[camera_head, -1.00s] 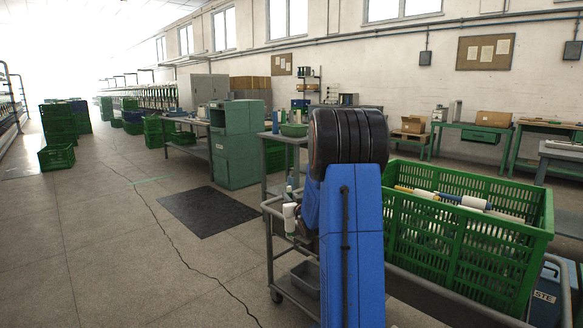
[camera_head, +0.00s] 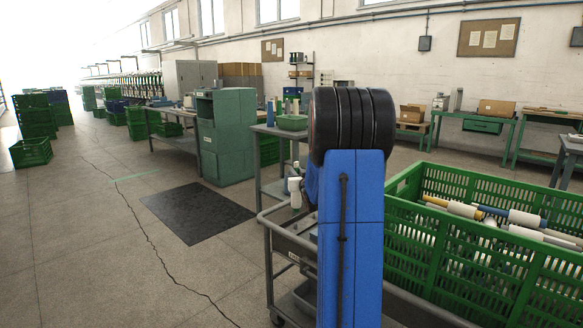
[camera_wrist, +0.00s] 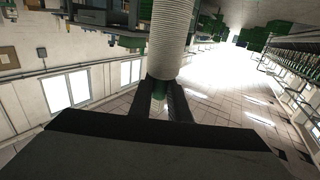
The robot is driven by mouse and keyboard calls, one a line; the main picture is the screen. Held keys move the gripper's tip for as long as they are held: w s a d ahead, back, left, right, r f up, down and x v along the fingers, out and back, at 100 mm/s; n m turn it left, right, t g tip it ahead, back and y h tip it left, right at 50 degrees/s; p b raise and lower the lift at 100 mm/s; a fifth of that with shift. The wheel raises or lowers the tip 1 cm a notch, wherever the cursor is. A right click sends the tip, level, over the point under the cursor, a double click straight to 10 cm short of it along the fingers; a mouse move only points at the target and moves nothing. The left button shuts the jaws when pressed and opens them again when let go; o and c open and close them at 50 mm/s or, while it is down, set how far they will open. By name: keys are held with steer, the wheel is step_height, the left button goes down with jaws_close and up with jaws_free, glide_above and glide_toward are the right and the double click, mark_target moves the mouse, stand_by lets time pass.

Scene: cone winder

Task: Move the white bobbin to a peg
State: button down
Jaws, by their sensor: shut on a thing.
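In the wrist view, my gripper (camera_wrist: 165,103) is shut on a white bobbin (camera_wrist: 172,40). The bobbin is a long, ribbed white roll with a green end (camera_wrist: 160,90) between the dark fingers. It points straight away from the fingers and runs out of the top of the picture. No peg can be clearly picked out in either view.
A green crate (camera_head: 410,240) with several white, yellow and blue bobbins stands close at right. A grey cart (camera_head: 272,262) is beside my arm. A green cabinet (camera_head: 226,140) and benches stand behind. The floor at left is open, with a dark mat (camera_head: 198,212).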

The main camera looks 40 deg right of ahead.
mark_target(298, 194)
steer(key=shift+w+d+f, duration=0.1)
steer(key=shift+w+d, duration=0.15)
steer(key=shift+w, duration=0.2)
steer(key=shift+f, duration=1.8)
steer(key=shift+s+a+f, duration=0.1)
steer(key=shift+f, duration=2.6)
stand_by(0.5)
steer(key=c, duration=1.6)
jaws_free()
steer(key=shift+s, duration=0.15)
steer(key=v, duration=1.7)
steer(key=shift+a+f, duration=0.1)
steer(key=shift+f, duration=0.05)
